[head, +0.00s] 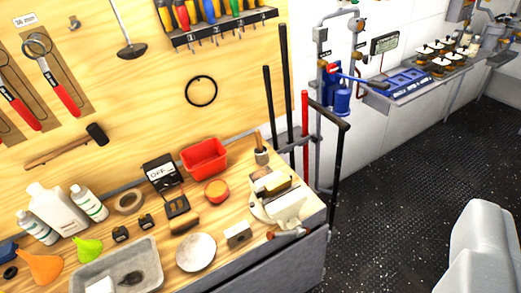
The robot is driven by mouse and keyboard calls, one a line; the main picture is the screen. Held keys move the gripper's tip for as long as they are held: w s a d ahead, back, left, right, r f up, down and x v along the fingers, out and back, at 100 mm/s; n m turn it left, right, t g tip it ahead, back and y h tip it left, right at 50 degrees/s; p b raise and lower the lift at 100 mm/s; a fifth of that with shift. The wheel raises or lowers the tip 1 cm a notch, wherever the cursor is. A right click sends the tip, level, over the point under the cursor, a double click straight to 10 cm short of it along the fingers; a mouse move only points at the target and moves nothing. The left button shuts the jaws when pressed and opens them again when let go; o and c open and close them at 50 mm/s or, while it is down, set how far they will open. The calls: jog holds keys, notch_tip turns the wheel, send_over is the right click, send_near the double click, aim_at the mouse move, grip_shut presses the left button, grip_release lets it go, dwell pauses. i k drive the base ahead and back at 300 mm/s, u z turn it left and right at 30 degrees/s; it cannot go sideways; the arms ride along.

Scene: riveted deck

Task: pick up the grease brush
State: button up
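I cannot pick out the grease brush for certain. A small upright piece with a brownish lower part and a dark top (261,150) stands at the back right of the wooden workbench (222,226), beside the red bin; it may be the brush, but it is too small to tell. A brown wooden block-like piece (184,221) lies mid-bench, and its kind is also unclear. My gripper's fingers do not show. A smooth white part at the lower right is probably my own body, well away from the bench.
A red bin (204,157), a vise (282,201), a white round dish (196,252), bottles (58,209), funnels (41,266) and a grey tray (88,272) crowd the bench. Long-handled tools (305,135) stand in a rack past its right end. The dark deck (390,215) is clear.

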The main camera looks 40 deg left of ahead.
aim_at(257, 132)
jog(key=z, duration=0.5)
jog(key=i, duration=2.2)
jog(key=u, duration=2.4)
jog(key=i, duration=0.25)
jog(key=u, duration=0.3)
